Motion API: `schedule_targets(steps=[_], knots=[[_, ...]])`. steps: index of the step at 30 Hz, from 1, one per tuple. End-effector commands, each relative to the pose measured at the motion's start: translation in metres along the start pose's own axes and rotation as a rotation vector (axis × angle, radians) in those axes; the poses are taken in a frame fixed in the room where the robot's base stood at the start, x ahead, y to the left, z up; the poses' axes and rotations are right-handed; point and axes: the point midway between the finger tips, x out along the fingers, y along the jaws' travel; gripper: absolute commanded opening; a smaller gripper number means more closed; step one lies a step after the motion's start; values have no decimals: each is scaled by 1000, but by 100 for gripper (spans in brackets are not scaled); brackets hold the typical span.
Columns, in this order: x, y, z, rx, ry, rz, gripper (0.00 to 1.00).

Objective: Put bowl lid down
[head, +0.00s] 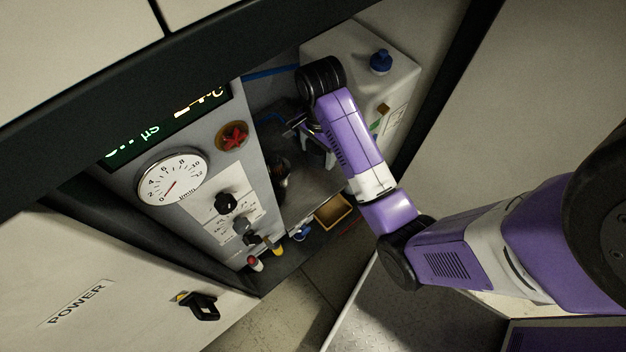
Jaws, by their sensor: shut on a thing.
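My gripper (298,127) is inside the open cabinet, below my black wrist joint. It is small, dark and partly hidden by my purple forearm. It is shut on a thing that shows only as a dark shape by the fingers. I cannot make out the bowl lid clearly. A dark, rounded fitting (282,176), possibly the bowl, is below my gripper at the panel's right edge. It is partly hidden by the panel and in shadow. A grey metal surface (312,192) lies to the right of this fitting.
A white canister (345,50) with a blue cap (381,61) stands behind my forearm. The control panel with its gauge (172,177), red knob (232,136) and black knobs borders the left side. A yellow-brown tray (333,212) lies low on the right. The grey surface has some clear room.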

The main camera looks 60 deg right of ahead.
Motion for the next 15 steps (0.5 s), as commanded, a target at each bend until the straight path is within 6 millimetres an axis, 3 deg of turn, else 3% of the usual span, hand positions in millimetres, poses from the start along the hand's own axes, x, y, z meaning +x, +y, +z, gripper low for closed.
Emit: schedule_targets(steps=[15], knots=[[117, 1, 0, 6, -2, 5, 24]])
